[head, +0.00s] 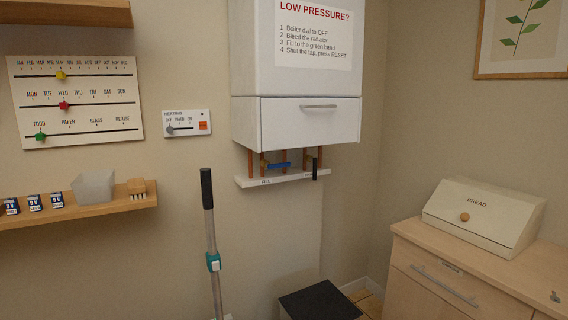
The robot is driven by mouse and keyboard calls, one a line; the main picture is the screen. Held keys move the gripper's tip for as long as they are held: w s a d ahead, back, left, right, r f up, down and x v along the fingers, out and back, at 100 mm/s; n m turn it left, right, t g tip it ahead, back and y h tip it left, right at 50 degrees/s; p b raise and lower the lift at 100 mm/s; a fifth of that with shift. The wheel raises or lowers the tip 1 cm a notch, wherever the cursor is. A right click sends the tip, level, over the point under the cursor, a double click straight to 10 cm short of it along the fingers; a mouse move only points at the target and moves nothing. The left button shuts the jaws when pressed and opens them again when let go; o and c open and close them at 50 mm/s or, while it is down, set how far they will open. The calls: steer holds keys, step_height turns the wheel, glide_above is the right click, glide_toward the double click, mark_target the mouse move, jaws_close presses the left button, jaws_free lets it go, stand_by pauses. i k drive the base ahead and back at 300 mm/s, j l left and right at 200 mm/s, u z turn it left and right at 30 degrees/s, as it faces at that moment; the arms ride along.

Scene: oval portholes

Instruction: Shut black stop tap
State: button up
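The black stop tap (314,169) is under the white boiler at the middle of the head view. Its black lever stands upright, in line with the copper pipe behind it. A blue tap lever (279,166) lies roughly level to its left, among the copper pipes (263,164). Both are just above a white label strip (283,179) that reads FILL near its left end. The strip's word near the black tap is too small to read. My gripper is not in view.
The boiler (310,120) has a closed front panel with a bar handle. A grey pole with a black grip (207,190) stands in front, left of the taps. A dark-topped box (319,303) is on the floor below. A cabinet with a bread bin (483,215) is at right.

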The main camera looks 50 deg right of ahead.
mark_target(314, 176)
steer(key=l+z, duration=0.1)
steer(key=l, duration=0.3)
steer(key=i+l+z, duration=0.1)
steer(key=l, duration=0.3)
steer(key=i+l+z, duration=0.1)
steer(key=l, duration=0.3)
steer(key=i+l+z, duration=0.1)
steer(key=l, duration=0.3)
steer(key=i+l+z, duration=0.1)
steer(key=l, duration=0.25)
steer(key=i, duration=0.1)
